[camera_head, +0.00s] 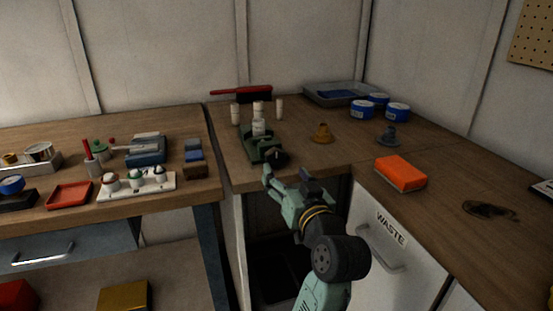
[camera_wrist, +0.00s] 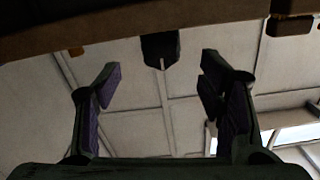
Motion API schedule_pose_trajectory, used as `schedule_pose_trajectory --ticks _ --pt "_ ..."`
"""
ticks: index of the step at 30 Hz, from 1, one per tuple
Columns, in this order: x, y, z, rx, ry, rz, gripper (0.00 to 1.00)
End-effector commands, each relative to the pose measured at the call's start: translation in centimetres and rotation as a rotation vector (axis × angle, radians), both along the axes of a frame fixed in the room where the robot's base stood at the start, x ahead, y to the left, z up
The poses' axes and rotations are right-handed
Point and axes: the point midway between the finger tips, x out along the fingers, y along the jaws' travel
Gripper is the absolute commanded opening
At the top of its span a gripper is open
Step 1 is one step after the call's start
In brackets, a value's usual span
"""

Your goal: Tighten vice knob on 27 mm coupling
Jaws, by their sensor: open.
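A green vice (camera_head: 262,146) stands near the front edge of the wooden corner bench. A pale cylindrical piece, apparently the coupling (camera_head: 259,127), stands upright in it. The vice's dark knob (camera_head: 279,158) faces the front edge. My gripper (camera_head: 288,177) is in front of and slightly below the knob, open and empty. In the wrist view my gripper (camera_wrist: 162,74) shows its two purple-padded fingers spread wide. A dark block, apparently the knob (camera_wrist: 160,47), is centred between them, beyond the tips and apart from them. The knob's far side is hidden.
A brass fitting (camera_head: 321,134), blue tins (camera_head: 397,112) and an orange block (camera_head: 400,173) are to the right. The bench edge (camera_wrist: 100,32) crosses the top of the wrist view.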

Motion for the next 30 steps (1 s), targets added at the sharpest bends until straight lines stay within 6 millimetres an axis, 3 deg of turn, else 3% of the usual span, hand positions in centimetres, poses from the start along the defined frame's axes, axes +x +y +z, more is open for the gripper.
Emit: schedule_pose_trajectory --ticks 6,12,25,30 --pt "4.2 1.5 0.3 0.001 0.000 0.003 0.63" --pt "6.9 2.3 0.2 0.000 -0.001 0.002 0.63" --pt "8.0 2.7 0.1 0.000 -0.002 0.001 0.63" --pt "8.0 2.7 0.1 0.000 -0.002 0.001 0.52"
